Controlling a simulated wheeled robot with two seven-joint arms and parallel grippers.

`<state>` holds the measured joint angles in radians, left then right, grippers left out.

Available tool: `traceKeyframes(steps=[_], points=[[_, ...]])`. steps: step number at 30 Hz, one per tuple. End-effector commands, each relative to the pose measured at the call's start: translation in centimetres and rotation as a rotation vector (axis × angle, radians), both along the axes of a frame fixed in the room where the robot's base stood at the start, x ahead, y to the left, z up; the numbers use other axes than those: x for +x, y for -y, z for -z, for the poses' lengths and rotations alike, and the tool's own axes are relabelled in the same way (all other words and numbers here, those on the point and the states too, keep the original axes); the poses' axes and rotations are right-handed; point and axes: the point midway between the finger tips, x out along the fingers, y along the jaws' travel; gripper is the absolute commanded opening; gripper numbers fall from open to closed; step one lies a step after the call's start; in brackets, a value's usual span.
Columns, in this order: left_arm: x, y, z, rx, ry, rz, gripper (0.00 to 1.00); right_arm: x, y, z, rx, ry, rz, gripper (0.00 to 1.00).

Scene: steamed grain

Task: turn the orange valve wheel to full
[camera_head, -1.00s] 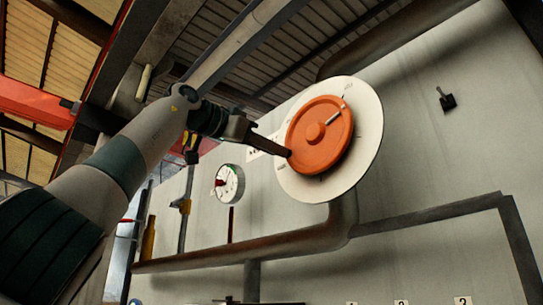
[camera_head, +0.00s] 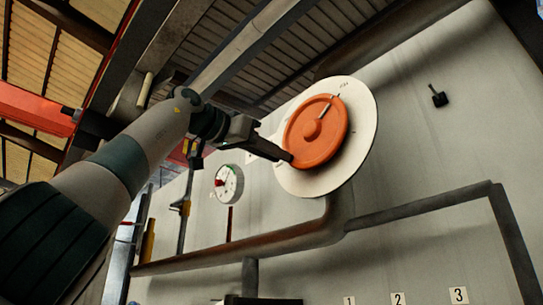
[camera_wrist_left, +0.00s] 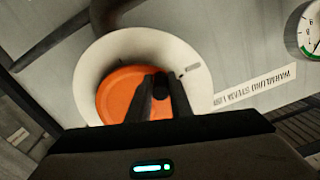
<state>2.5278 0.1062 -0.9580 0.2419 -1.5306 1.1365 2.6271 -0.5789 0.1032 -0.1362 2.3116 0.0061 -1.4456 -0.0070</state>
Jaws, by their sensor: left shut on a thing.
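The orange valve wheel (camera_head: 318,146) sits in front of a round white plate (camera_head: 363,128) on the grey wall. A pale pointer mark shows near the top of the wheel in the head view. My left gripper (camera_head: 288,157) is shut on the wheel's rim at its lower left. In the left wrist view, the fingers (camera_wrist_left: 161,88) reach over the orange wheel (camera_wrist_left: 117,92), and the white plate (camera_wrist_left: 88,62) surrounds it. The fingers hide part of the wheel there. My right gripper is not in view.
A round gauge (camera_head: 228,183) with a green band is on the wall left of the wheel. A rusty pipe (camera_head: 240,246) runs below it. A small black switch (camera_head: 438,97) is at upper right. Number labels (camera_head: 398,298) line the bottom. A label strip (camera_wrist_left: 256,86) lies beside the plate.

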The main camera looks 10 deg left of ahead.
Motion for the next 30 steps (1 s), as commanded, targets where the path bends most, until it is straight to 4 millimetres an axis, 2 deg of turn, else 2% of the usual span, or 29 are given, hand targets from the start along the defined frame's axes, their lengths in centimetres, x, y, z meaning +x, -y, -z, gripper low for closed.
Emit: traceKeyframes(steps=[30], points=[[-0.46,0.52,0.06,-0.066,-0.039,0.007,0.00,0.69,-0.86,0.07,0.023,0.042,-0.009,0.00]])
